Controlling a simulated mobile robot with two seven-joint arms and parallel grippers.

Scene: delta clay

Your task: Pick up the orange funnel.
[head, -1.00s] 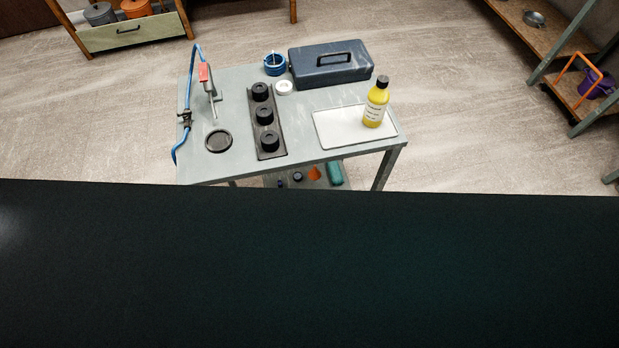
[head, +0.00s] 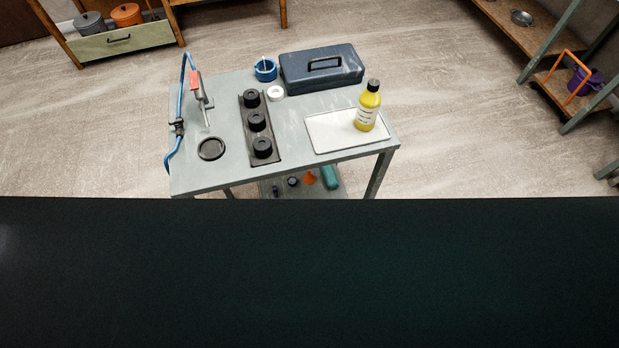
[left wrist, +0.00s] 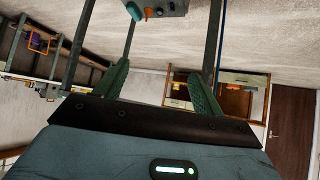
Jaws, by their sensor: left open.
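The orange funnel (head: 309,178) is small in the head view, on the lower shelf (head: 330,191) of the grey work table. It sits between a teal cylinder (head: 330,177) and a small dark round item (head: 292,182). A dark mass across the lower picture cuts off the front of that shelf. In the left wrist view my left gripper (left wrist: 158,70) shows two green fingers spread apart with nothing between them. It is apart from the shelf items at the top of that view. Neither gripper shows in the head view.
The table top (head: 220,177) carries a blue toolbox (head: 320,70), a yellow bottle (head: 367,108) on a white tray (head: 325,143), a black holder (head: 272,158) and a hose stand (head: 199,90). It overhangs the lower shelf. Table legs (head: 379,176) flank it. Floor around is clear.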

